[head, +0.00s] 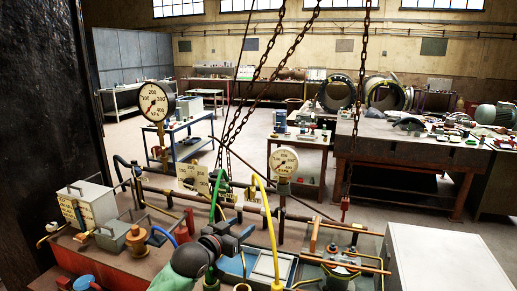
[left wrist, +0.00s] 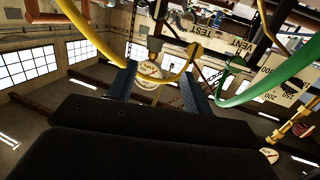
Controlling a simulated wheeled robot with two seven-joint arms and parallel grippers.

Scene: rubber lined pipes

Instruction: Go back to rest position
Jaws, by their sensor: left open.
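My left gripper (head: 230,238) is low in the middle of the head view, above the red bench with the pipes. In the left wrist view its two dark fingers (left wrist: 158,74) stand apart, with nothing held between them. A yellow hose (left wrist: 90,42) and a gauge (left wrist: 148,73) show beyond and between the fingers. A green hose (left wrist: 243,92) curves to the right of them. I cannot tell whether any hose touches a finger. My right gripper is in neither view.
The red bench (head: 130,262) carries pipes, a tall gauge (head: 153,101), a second gauge (head: 284,162), a yellow hose (head: 270,225) and a grey box (head: 92,204). Chains (head: 262,68) hang above. A white cabinet (head: 445,258) stands at right. Open floor lies beyond, left of centre.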

